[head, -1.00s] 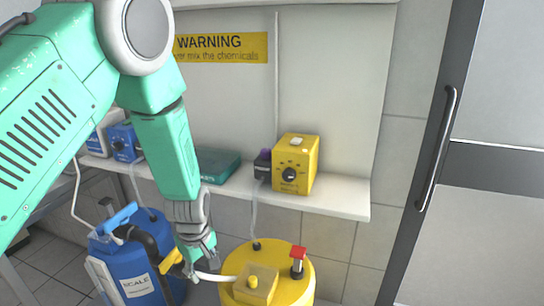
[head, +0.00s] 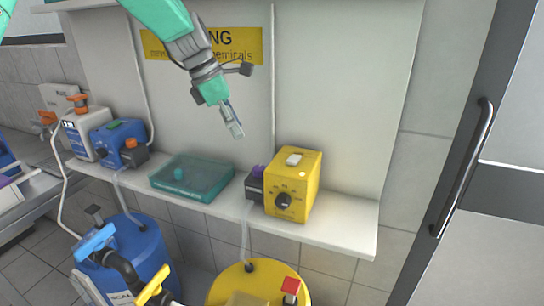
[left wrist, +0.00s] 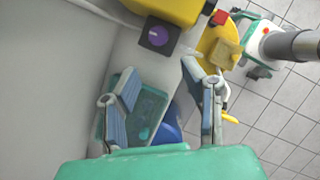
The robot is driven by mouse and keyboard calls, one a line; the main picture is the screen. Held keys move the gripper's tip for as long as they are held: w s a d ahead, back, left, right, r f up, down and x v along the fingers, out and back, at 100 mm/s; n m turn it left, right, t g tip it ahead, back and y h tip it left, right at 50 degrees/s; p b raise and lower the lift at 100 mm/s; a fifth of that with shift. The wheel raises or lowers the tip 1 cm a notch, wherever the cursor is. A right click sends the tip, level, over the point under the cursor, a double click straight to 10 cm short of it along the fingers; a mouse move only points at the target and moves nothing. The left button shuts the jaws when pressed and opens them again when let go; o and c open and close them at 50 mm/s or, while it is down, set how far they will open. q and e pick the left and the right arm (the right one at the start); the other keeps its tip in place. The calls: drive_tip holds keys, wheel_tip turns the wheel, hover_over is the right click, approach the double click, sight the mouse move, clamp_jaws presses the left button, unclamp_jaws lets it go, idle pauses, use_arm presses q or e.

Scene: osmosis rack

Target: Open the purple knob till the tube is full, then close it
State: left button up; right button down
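The purple knob (head: 257,171) sits on top of a small dark block on the left side of the yellow pump box (head: 294,186), on the shelf. In the left wrist view the knob (left wrist: 158,36) is seen from above, with a white mark on it. A pale tube (head: 245,228) runs from the dark block down to the yellow barrel (head: 262,277). I cannot tell its fill level. My left gripper (head: 234,129) hangs above the shelf, up and left of the knob, not touching it. In the left wrist view its fingers (left wrist: 160,75) are apart and empty. My right gripper is not in view.
A teal case (head: 192,178) lies on the shelf (head: 345,215) left of the knob. A blue pump box (head: 118,143) and a white container (head: 84,131) stand farther left. A blue barrel (head: 145,260) stands below. The wall (head: 340,90) rises behind.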

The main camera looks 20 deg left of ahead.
sight(258, 168)
use_arm(q)
drive_tip(key=x, duration=1.1)
drive_tip(key=shift+w+d, duration=0.15)
drive_tip(key=shift+d+f, duration=0.1)
drive_tip(key=shift+f, duration=0.65)
drive_tip(key=shift+w+a+f, duration=0.15)
drive_tip(key=shift+a+f, duration=0.25)
drive_tip(key=shift+a, duration=0.25)
drive_tip(key=shift+d+r, duration=0.1)
drive_tip(key=shift+d, duration=0.35)
clamp_jaws()
drive_tip(key=c, duration=0.8)
unclamp_jaws()
drive_tip(key=shift+d, duration=0.1)
drive_tip(key=shift+c, duration=0.2)
